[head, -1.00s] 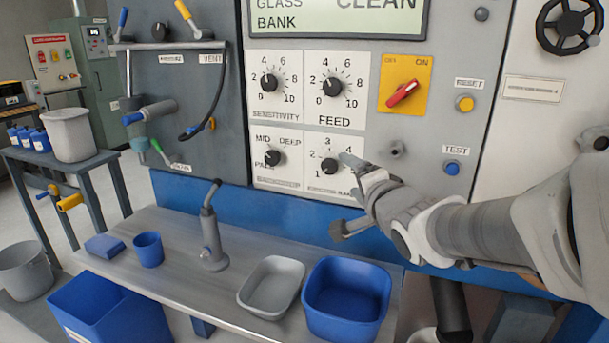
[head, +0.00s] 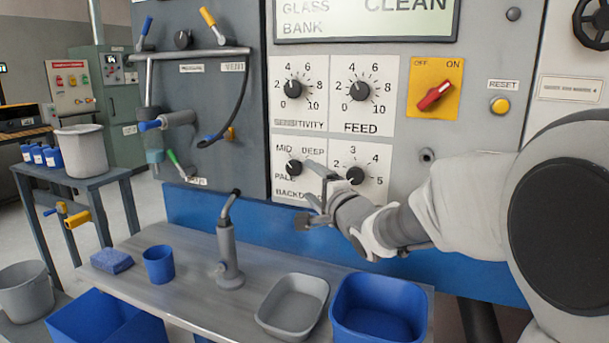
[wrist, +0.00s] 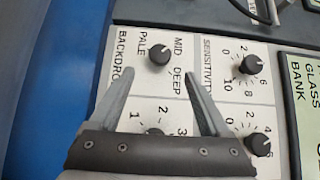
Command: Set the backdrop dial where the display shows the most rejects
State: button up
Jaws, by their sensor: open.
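The backdrop dial (head: 294,167) is a black knob on a white plate marked PALE, MID and DEEP. Its pointer appears to face left, toward the PALE and MID side, but is too small to read surely. My gripper (head: 312,194) is open and empty in front of the dial's plate, just right of and below the knob. In the wrist view the backdrop dial (wrist: 159,54) shows between my spread fingers (wrist: 156,70), near their tips, apparently untouched. The display (head: 365,18) shows GLASS BANK and CLEAN; its top is cut off and no reject count is visible.
The sensitivity dial (head: 293,88) and feed dial (head: 360,89) sit above. A numbered dial (head: 355,174) lies right, partly behind my gripper. A red switch (head: 435,96) is farther right. Below is a bench (head: 190,275) with a grey tray (head: 293,305) and blue tub (head: 345,318).

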aim_at(295, 169)
jog(key=b+x, duration=0.1)
jog(key=x, duration=0.8)
jog(key=shift+a, duration=0.1)
grip_shut()
